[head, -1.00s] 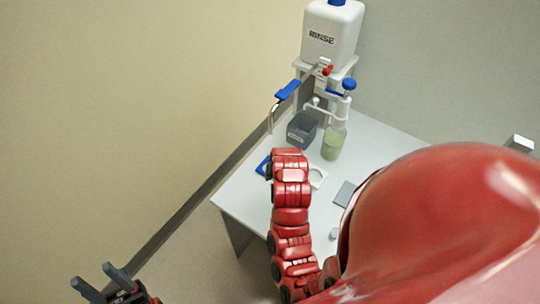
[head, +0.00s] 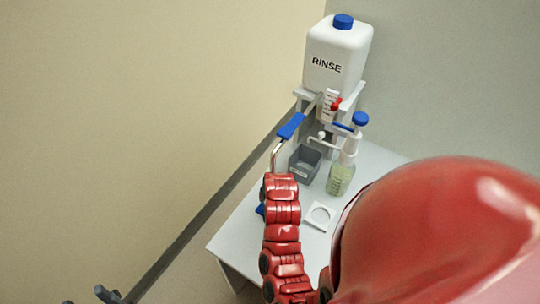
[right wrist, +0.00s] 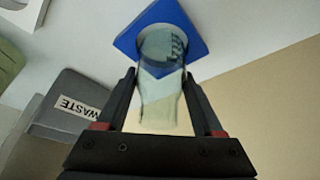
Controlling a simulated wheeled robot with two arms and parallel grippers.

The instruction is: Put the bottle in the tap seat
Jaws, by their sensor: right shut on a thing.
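In the right wrist view my right gripper (right wrist: 160,100) is shut on a clear bottle (right wrist: 160,85) with dark markings. A blue square plate (right wrist: 128,43) lies behind the bottle's far end; I cannot tell whether they touch. In the head view my red right arm hides the bottle and its gripper, and a bit of the blue plate (head: 260,210) shows beside it. Nearby are a blue lever tap (head: 291,125) with a bent spout and a white plate with a round ring (head: 319,216). My left gripper (head: 90,299) is at the bottom left, fingers apart, mostly cut off.
A white RINSE tank (head: 338,58) with a red valve (head: 336,104) stands on a rack at the back. A grey WASTE bin (head: 304,165), also in the right wrist view (right wrist: 75,108), stands beside a pump bottle of greenish liquid (head: 340,178). The wall is left.

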